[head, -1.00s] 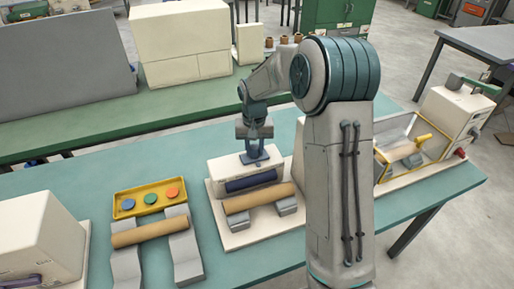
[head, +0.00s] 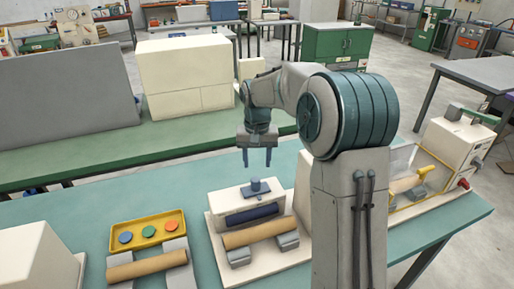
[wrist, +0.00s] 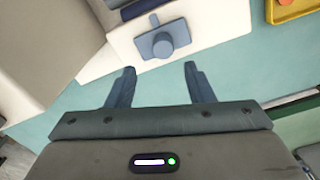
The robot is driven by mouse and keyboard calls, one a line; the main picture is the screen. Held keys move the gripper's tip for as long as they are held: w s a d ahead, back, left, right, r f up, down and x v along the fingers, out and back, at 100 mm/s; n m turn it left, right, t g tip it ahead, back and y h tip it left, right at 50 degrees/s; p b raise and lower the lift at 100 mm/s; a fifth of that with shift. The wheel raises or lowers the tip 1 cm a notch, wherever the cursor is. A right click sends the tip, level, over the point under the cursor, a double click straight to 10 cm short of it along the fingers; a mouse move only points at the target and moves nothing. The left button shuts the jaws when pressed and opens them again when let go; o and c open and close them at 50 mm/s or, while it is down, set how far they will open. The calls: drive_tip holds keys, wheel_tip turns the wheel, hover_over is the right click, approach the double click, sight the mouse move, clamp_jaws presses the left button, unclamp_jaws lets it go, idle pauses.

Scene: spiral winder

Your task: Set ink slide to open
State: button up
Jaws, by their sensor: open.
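A blue round knob (head: 256,187) stands on a flat blue plate on top of a cream block (head: 228,199) in the head view. I take it for the ink slide's handle. It shows in the wrist view (wrist: 163,43) just beyond my fingertips, on its plate. A dark blue roller (head: 254,214) lies along the block's front. My gripper (head: 257,162) is open and empty, pointing down above the knob and apart from it. Both fingers also show in the wrist view (wrist: 159,70). I cannot tell the slide's position from any marking.
A brown tube (head: 260,232) lies in front of the block. A yellow tray (head: 178,217) with blue, green and orange discs is to the left, with another tube (head: 147,265) in front. A yellow-framed machine (head: 420,178) stands at right. Teal table (head: 90,205) is bare behind the tray.

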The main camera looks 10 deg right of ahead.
sight(258, 180)
drive_tip(key=shift+r, duration=2.65)
drive_tip(key=s+d+f+n+t, duration=0.1)
drive_tip(key=s, duration=1.3)
drive_tip(key=s+d+f+t, duration=0.1)
drive_tip(key=s+t, duration=0.1)
drive_tip(key=s, duration=1.2)
drive_tip(key=shift+s+d+f+n, duration=0.2)
drive_tip(key=shift+s+d+n, duration=0.05)
drive_tip(key=shift+n, duration=0.15)
